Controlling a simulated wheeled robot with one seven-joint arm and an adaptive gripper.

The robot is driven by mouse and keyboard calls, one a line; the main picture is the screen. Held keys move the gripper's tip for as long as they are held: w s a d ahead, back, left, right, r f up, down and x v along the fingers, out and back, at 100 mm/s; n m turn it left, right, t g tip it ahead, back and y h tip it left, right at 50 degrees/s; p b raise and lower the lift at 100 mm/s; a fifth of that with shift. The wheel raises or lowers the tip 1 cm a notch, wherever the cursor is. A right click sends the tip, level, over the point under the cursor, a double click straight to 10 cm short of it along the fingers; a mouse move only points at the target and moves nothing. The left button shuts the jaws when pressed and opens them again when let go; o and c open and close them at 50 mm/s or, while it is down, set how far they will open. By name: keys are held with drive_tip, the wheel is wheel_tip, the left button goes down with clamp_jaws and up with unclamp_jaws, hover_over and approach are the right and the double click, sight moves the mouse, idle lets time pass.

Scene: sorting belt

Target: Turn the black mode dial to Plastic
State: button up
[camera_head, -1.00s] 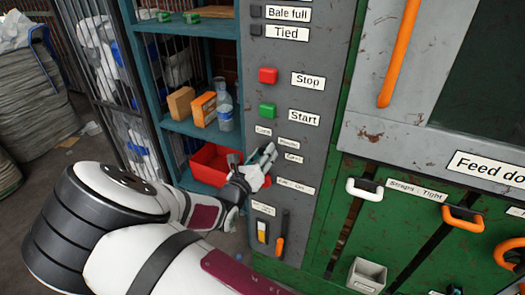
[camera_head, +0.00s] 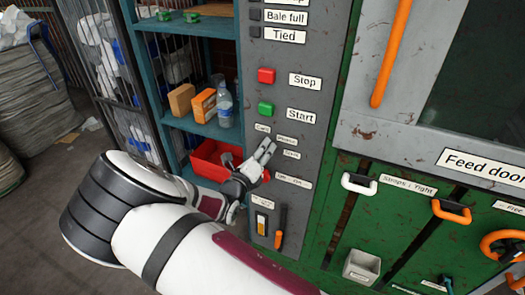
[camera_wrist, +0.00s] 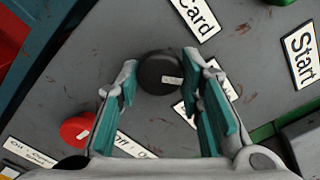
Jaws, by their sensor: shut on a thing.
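The black mode dial (camera_wrist: 160,72) sits on the grey control panel (camera_wrist: 85,62) in the wrist view. It is round, with a small white mark on its face toward the lower right of that picture. My gripper (camera_wrist: 160,68) is shut on the dial, with one teal-padded finger on each side. A "Card" label (camera_wrist: 194,14) lies above and right of the dial. Another label is mostly hidden behind the right finger. In the head view my gripper (camera_head: 266,148) is at the panel and hides the dial; the small labels there are hard to read.
A red knob (camera_wrist: 76,128) with a partly covered Off/On label is near the left finger. The green Start button (camera_head: 266,109) and red Stop button (camera_head: 266,76) are above my gripper. A shelf with a red bin (camera_head: 207,160) and a bottle (camera_head: 224,104) stands left.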

drive_tip(key=o, duration=1.2)
drive_tip(key=v, duration=1.2)
